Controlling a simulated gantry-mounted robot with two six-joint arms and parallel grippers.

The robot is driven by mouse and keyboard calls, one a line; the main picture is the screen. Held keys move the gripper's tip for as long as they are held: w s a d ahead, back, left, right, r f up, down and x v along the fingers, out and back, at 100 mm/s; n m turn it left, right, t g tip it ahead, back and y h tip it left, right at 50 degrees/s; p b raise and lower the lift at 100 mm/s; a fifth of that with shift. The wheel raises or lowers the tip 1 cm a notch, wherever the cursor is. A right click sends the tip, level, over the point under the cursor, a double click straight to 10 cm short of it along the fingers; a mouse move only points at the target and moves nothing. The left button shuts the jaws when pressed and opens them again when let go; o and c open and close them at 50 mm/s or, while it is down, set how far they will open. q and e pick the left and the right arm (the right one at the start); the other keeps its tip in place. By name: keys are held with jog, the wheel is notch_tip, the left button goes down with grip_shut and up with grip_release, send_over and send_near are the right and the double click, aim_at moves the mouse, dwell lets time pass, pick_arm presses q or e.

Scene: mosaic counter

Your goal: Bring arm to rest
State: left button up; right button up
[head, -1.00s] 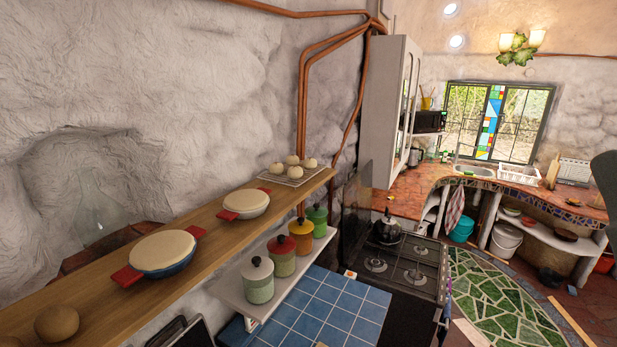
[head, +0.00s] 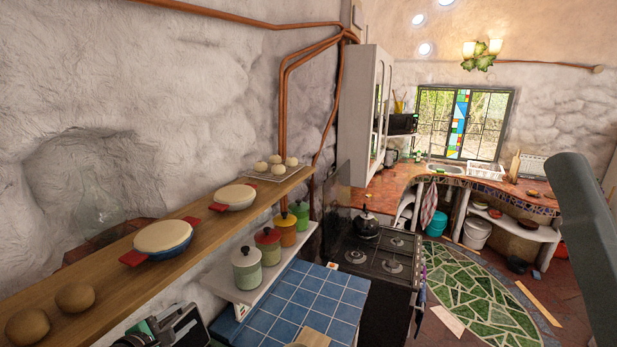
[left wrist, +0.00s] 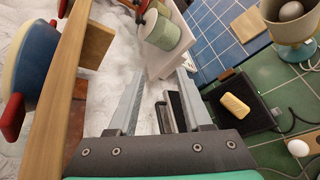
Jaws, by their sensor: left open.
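My left gripper (head: 162,327) shows partly at the bottom edge of the head view, below the wooden shelf and beside the blue-tiled counter. In the left wrist view its two grey fingers (left wrist: 160,85) stand apart, with nothing held between them. The wooden shelf's edge runs just left of the fingers. A grey link of my right arm (head: 585,235) rises at the right edge of the head view. My right gripper is out of view.
The wooden shelf (head: 110,262) holds lidded pans and round buns. Several canisters stand on a lower white shelf (head: 262,293). A black scale-like device (left wrist: 240,106) with a yellow item lies below the left gripper. The stove (head: 375,257) stands beyond the blue tiles (head: 290,313).

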pick_arm(q)
jog(key=s+d+r+m+t+h, duration=0.15)
jog(key=d+r+m, duration=0.3)
jog(key=r, duration=0.45)
jog(key=s+d+r+m+t, duration=0.25)
jog(key=d+r, duration=0.25)
jog(key=r, duration=0.3)
jog(key=s+d+r+m+t+h, duration=0.15)
jog(key=d+r+m, duration=0.25)
jog(key=r, duration=0.5)
jog(key=s+r+m+t+y, duration=0.2)
jog(key=s+r+m+t, duration=0.7)
jog(key=s+r+m, duration=0.4)
jog(key=s+r, duration=0.5)
jog(key=s, duration=0.3)
jog(key=shift+s+a+m+y, duration=0.2)
jog(key=shift+s+m+y, duration=0.1)
jog(key=shift+m+y, duration=0.1)
jog(key=shift+r, duration=0.1)
